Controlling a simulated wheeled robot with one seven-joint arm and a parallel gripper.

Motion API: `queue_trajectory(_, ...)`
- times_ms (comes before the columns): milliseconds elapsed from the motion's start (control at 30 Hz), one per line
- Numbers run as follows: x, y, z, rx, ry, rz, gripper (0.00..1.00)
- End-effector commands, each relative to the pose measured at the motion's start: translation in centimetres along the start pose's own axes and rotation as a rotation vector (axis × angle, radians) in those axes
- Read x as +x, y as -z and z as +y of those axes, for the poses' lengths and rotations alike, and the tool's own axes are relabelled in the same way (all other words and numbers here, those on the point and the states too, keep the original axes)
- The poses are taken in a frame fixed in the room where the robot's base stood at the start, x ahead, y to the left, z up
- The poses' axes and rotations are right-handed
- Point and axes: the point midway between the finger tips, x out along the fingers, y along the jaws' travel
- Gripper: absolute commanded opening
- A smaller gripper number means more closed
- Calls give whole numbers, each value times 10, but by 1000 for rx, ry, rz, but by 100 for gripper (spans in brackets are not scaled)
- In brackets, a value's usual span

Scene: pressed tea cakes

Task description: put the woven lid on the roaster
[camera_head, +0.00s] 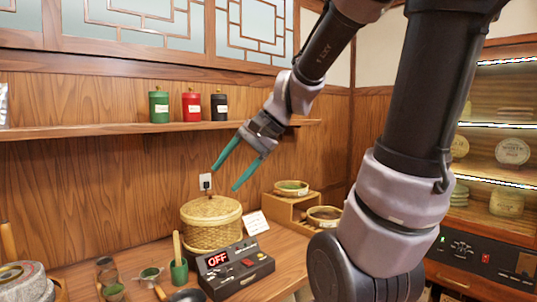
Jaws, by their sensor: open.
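A round woven lid (211,208) with a pale rim lies on top of the woven basket body of the roaster (206,239), on the wooden counter. It looks about level and covers the top; I cannot tell whether it is fully seated. My gripper (224,180) is open, with its two teal fingers spread and pointing down to the left. It hangs above the lid, apart from it, with nothing between the fingers. The lower front of the basket is partly hidden by the black control box (235,268), whose red display reads OFF.
A white card (255,223) and a wooden stand with bowls (292,188) are right of the basket. A green cup (179,272), small jars and a dark pan (187,296) stand in front at left. A shelf (100,131) with canisters runs behind. My arm covers the right.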

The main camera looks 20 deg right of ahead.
Motion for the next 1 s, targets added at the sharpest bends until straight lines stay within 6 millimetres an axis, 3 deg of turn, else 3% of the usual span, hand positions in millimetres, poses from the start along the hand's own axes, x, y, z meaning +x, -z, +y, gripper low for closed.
queue_trajectory(33,-16,-6,8,-113,-32,67,70)
queue_trajectory(200,-62,-5,31,-404,-138,275,70)
queue_trajectory(333,-84,-2,39,-524,-183,375,70)
queue_trajectory(467,-92,-1,41,-566,-201,412,70)
queue_trajectory(1000,-92,0,42,-567,-203,413,70)
